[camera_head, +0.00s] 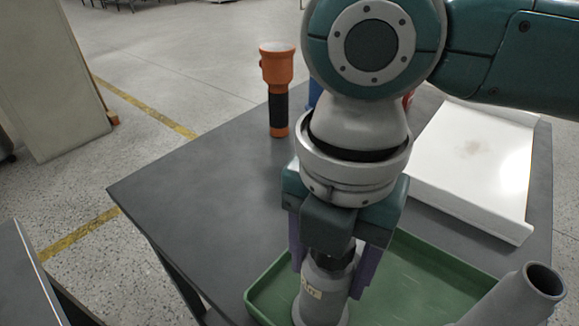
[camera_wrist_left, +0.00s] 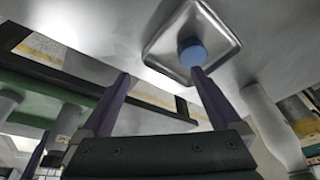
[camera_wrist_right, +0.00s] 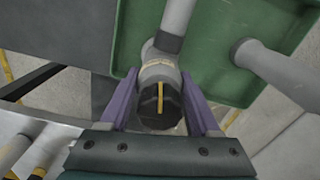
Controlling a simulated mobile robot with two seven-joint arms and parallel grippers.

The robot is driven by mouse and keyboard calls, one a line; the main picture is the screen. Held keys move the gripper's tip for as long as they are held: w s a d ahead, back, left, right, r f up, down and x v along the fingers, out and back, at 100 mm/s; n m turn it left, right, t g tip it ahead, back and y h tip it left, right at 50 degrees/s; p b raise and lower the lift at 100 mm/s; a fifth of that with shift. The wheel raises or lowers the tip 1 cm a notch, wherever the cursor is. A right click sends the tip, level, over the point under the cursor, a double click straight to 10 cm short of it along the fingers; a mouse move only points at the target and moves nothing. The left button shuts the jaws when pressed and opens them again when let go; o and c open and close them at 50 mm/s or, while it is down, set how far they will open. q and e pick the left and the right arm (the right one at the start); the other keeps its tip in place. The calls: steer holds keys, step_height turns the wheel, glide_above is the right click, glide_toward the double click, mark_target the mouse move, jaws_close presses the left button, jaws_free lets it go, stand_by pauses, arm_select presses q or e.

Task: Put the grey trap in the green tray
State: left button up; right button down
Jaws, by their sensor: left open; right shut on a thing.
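The grey trap (camera_head: 317,298) is a pipe fitting with a small label and a dark cap. My right gripper (camera_head: 328,272) points down and is shut on it, with a purple finger on each side. The right wrist view shows the trap's grey body and black cap (camera_wrist_right: 160,106) between the fingers. The green tray (camera_head: 258,297) lies beneath and around the trap; I cannot tell whether they touch. The tray also shows in the right wrist view (camera_wrist_right: 215,75). My left gripper (camera_wrist_left: 161,75) is open and shows only in its own wrist view.
An open-ended grey pipe (camera_head: 523,293) shows at the lower right; I cannot tell whether it belongs to the trap. An orange and black flashlight (camera_head: 277,92) stands at the table's back. A white tray-like panel (camera_head: 475,165) lies right. The grey table (camera_head: 200,205) is clear at left.

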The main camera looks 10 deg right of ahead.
steer(key=shift+c, duration=0.6)
jaws_free()
steer(key=shift+f, duration=0.1)
arm_select(q)
step_height(320, 180, up, 2)
steer(key=p, duration=0.2)
steer(key=shift+r+p, duration=0.25)
steer(key=shift+p, duration=0.05)
arm_select(e)
step_height(320, 180, up, 12)
steer(key=shift+r, duration=0.2)
